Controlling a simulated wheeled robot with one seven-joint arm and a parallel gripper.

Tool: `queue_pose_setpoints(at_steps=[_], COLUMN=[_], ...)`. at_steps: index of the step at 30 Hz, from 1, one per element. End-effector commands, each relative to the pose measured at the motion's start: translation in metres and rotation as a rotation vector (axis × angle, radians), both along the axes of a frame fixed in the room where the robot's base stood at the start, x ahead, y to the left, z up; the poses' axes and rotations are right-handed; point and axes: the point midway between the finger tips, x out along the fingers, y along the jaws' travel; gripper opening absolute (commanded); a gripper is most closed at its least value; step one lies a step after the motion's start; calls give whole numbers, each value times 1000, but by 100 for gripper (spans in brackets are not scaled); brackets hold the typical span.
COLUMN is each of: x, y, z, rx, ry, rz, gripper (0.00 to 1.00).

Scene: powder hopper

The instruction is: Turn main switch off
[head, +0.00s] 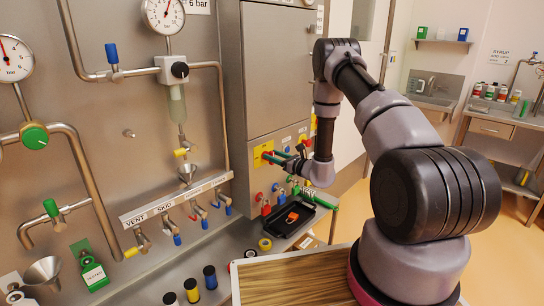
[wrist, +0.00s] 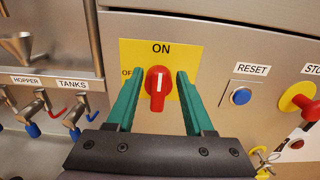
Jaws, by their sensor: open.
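The main switch is a red rotary knob (wrist: 157,92) on a yellow plate (wrist: 190,55) in the wrist view. Its white mark stands upright, towards the ON label above; an OFF label, partly covered, sits at the left. My gripper (wrist: 157,76) is open, with one green finger on each side of the knob. I cannot tell whether the fingers touch it. In the head view, my gripper (head: 272,157) reaches the yellow plate (head: 259,150) on the steel cabinet, and the knob is largely hidden there.
Right of the switch are a blue RESET button (wrist: 241,96) and a red stop button (wrist: 303,98) on yellow. Valves with coloured handles (wrist: 72,120) stand at the left. A black tray (head: 284,222) with an orange item lies below the cabinet.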

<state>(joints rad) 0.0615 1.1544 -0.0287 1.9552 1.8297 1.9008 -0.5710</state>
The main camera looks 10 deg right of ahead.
Motion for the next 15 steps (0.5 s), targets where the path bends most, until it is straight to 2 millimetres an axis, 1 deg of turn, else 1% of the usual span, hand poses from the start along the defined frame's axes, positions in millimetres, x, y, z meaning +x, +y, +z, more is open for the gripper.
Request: queue_pose_setpoints(at_steps=[4,12,14,15], x=[7,8,8,8], y=[6,6,6,6], z=[0,0,0,0], rx=[0,1,1,1], ry=[0,1,1,1], rz=[1,0,0,0], gripper=[52,52,30,14])
